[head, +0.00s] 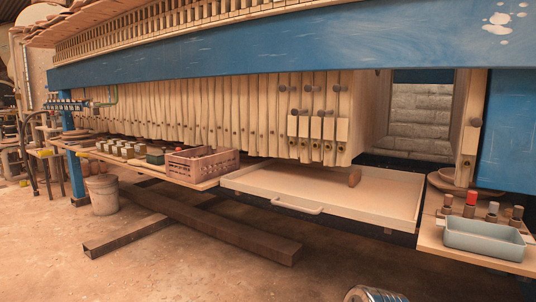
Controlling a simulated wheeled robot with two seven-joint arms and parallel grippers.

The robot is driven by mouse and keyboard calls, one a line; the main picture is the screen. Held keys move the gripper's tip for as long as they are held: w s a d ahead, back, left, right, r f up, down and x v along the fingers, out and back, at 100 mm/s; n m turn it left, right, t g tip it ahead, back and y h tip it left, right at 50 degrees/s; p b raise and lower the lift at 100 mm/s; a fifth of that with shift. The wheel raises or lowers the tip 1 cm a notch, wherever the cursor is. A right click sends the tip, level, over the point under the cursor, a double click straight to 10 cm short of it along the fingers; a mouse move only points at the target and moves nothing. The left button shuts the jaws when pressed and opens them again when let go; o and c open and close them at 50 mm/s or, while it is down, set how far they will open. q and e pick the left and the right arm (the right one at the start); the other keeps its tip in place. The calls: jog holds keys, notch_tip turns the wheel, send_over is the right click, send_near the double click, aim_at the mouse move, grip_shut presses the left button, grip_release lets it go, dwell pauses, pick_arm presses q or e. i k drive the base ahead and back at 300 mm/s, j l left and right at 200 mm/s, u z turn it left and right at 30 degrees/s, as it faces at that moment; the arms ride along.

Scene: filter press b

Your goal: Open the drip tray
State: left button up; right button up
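The drip tray (375,192) is a wide, shallow, pale tray under the right part of the filter press. It has a low rim and a light bar handle (297,206) on its front edge. The front of the tray sticks out past the plates above it, and its inner floor shows. A small brown block (354,177) is at the tray, below the corner of the plate stack. The back of the tray is partly hidden under the plates. Neither of my grippers is in view, and nothing is seen touching the handle.
A shelf left of the tray holds a brown crate (203,165) and several jars. A right shelf holds a grey-blue bin (484,239) and bottles. A dark beam (215,226) lies on the floor below. A grey bucket (102,195) stands left. Floor in front is mostly clear.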

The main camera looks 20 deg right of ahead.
aim_at(387, 198)
jog(key=i+l, duration=0.15)
jog(key=i, duration=0.9)
jog(key=i+z, duration=0.2)
jog(key=z, duration=1.95)
